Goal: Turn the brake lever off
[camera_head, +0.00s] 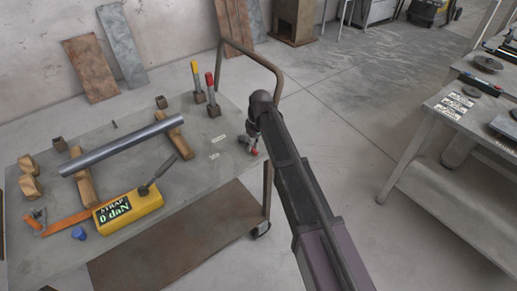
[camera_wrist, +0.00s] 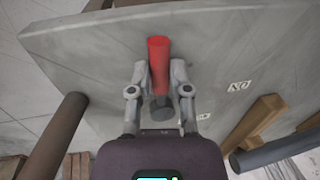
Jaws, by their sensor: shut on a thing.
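The brake lever shows in the wrist view as a red grip (camera_wrist: 158,52) with a dark grey round end (camera_wrist: 161,108). My gripper (camera_wrist: 161,72) is shut on it, one finger on each side of the red part. In the head view my gripper (camera_head: 249,147) is at the right edge of the grey table (camera_head: 205,178), with a bit of red (camera_head: 254,152) showing at its tips. Most of the lever is hidden there by my gripper. A label (camera_wrist: 239,86) lies beside the lever, upside down in the wrist view and seeming to read ON.
A yellow-handled lever (camera_head: 195,78) and a red-handled lever (camera_head: 210,88) stand near the table's back edge. A metal tube (camera_head: 115,148) rests on wooden blocks. A yellow strap gauge (camera_head: 128,209) is at the front. A bent rail (camera_head: 262,62) rises behind my arm.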

